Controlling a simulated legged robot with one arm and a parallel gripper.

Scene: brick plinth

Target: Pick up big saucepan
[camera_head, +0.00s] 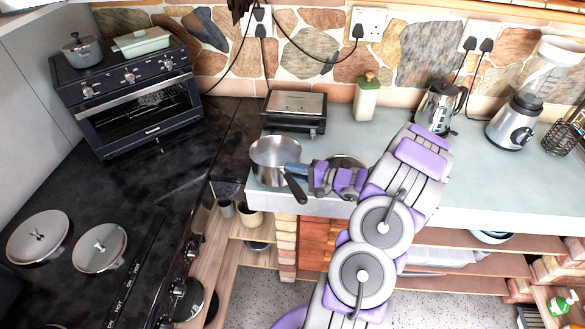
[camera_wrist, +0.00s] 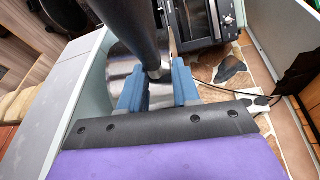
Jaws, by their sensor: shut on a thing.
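The big saucepan is a shiny steel pan (camera_head: 270,152) with a black handle (camera_head: 295,188). It is at the left front corner of the pale worktop in the head view, and its handle points toward the front edge. My gripper (camera_head: 297,172) is at the pan's right side, with its blue fingers shut on the handle. In the wrist view the dark handle (camera_wrist: 130,35) runs between the fingers of my gripper (camera_wrist: 160,88), and part of the steel pan (camera_wrist: 121,80) shows behind it. I cannot tell whether the pan's base touches the worktop.
Another round metal item (camera_head: 345,160) is partly hidden behind my gripper. The dark stove (camera_head: 75,240) is at left.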

